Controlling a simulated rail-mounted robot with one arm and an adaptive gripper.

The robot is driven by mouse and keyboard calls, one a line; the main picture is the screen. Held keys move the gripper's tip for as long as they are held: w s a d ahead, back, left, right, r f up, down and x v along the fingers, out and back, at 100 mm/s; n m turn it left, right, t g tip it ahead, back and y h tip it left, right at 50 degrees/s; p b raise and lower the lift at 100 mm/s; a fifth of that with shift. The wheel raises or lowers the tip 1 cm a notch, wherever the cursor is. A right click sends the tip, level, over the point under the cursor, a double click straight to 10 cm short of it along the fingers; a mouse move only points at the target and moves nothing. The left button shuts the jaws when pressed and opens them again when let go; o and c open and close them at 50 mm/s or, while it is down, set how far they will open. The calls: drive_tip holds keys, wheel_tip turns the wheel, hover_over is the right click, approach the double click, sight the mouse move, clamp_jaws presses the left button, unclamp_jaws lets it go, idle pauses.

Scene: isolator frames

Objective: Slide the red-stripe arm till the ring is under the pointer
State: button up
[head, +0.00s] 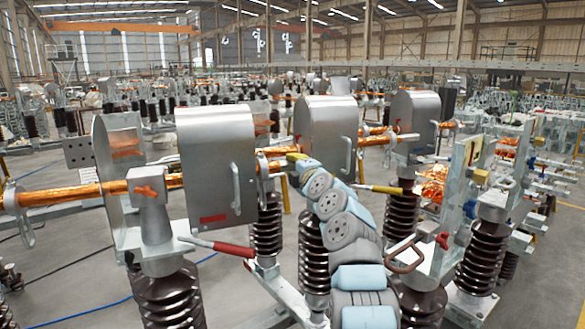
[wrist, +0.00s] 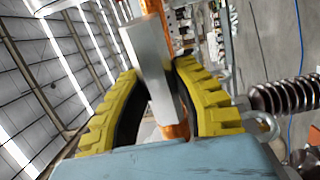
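My gripper (head: 297,160) is beside the copper rod between the left and middle grey housings in the head view. In the wrist view its yellow-padded fingers (wrist: 156,72) lie close on both sides of a flat grey bar (wrist: 147,62), with orange copper behind it. I cannot tell which part this bar belongs to. A lever with a red grip (head: 234,249) sticks out low at the left housing. A metal ring (head: 17,228) hangs at the copper rod's left end. I cannot make out the red stripe or the pointer.
The left housing (head: 218,160) and middle housing (head: 327,135) flank my gripper. A yellow-tipped lever (head: 385,189) and a brown loop handle (head: 404,257) are to its right. Brown ribbed insulators (head: 267,225) stand below. Open floor lies at the lower left.

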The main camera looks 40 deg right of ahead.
drive_tip(key=o, duration=0.5)
drive_tip(key=shift+c, duration=0.2)
drive_tip(key=shift+s, duration=0.15)
drive_tip(key=shift+s+a+r, duration=0.1)
drive_tip(key=shift+s+a, duration=0.05)
drive_tip(key=shift+s, duration=0.35)
drive_tip(key=v, duration=1)
drive_tip(key=shift+s+a, duration=0.15)
drive_tip(key=shift+s, duration=0.2)
idle(0.3)
